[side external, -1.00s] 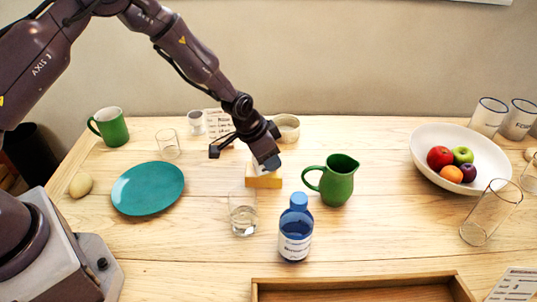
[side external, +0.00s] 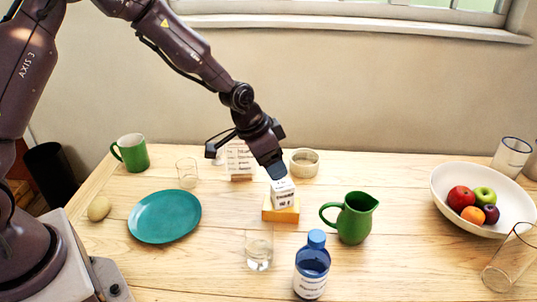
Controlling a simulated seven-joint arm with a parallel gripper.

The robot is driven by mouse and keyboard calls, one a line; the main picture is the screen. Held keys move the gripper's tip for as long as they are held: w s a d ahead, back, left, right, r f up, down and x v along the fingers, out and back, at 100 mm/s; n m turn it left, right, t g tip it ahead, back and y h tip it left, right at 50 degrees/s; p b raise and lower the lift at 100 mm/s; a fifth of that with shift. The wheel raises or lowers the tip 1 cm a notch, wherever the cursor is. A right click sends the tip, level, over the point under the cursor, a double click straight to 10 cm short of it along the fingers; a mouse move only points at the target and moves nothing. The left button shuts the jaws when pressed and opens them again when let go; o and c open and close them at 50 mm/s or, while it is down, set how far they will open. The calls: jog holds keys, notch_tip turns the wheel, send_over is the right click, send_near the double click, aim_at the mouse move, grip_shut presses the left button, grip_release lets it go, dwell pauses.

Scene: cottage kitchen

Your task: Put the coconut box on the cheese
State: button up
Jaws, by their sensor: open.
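The coconut box (side external: 283,194), a small white carton with dark print, stands on top of the cheese (side external: 281,214), a yellow block on the table. My gripper (side external: 277,174) is open, just above the top of the box. Its fingertips are small in this view, and I cannot tell whether they still touch the box's top edge. The box looks upright, and its lower part is clear of the fingers.
A green jug (side external: 354,217) stands right of the cheese. A glass of water (side external: 259,250) and a blue bottle (side external: 311,266) are in front. Behind are a recipe card (side external: 239,158) and a ramekin (side external: 304,163). A teal plate (side external: 165,217) lies left; a fruit bowl (side external: 449,204) is right.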

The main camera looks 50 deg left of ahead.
jog(key=s+a+r+n+y, duration=0.2)
jog(key=s+r, duration=1)
jog(key=r, duration=0.5)
jog(key=s+a+r+n, duration=0.1)
jog(key=s, duration=0.6)
jog(key=s+a+r+n+t, duration=0.1)
jog(key=s+r, duration=0.1)
jog(key=s, duration=0.5)
jog(key=shift+s+r, duration=0.25)
jog(key=shift+s, duration=0.1)
